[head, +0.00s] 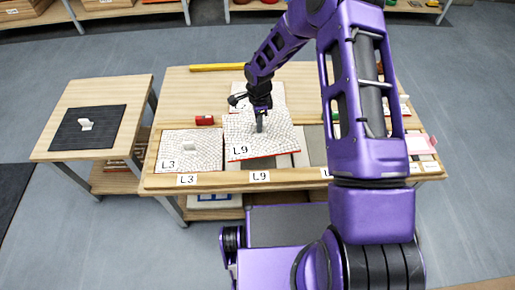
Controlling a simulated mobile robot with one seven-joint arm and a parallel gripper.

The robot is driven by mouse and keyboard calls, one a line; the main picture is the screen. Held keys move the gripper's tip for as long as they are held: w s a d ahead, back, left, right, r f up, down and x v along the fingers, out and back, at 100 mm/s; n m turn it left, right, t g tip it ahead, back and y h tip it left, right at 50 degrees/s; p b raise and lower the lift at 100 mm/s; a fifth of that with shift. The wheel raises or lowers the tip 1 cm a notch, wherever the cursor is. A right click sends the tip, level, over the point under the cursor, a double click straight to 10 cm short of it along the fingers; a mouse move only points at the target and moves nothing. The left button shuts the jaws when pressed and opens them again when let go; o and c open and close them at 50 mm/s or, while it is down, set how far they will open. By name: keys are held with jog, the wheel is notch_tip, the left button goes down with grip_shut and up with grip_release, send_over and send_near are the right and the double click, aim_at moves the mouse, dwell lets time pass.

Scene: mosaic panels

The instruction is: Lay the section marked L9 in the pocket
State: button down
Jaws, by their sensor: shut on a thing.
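My gripper (259,128) is shut on the upright grip of the section marked L9 (275,142), a pale mosaic panel with a red edge. The section looks slightly turned and seems to be over the pocket behind the L9 label (259,177) on the table's front rail. Most of the pocket is hidden beneath the section.
The L3 section (177,147) lies to the left, behind its own L3 label. A red block (204,120) and a yellow bar (217,67) lie farther back on the table (176,95). A side table with a black mat (75,137) stands left. My arm hides much of the right side.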

aim_at(258, 139)
jog(key=shift+w+a+m, duration=0.2)
jog(key=shift+w+m, duration=0.3)
jog(key=shift+m, duration=0.1)
notch_tip(258, 139, down, 10)
jog(key=shift+r+b, duration=0.1)
jog(key=shift+b, duration=0.45)
jog(key=c, duration=0.9)
grip_release()
notch_tip(258, 139, up, 12)
jog(key=shift+p, duration=0.6)
jog(key=shift+w, duration=0.1)
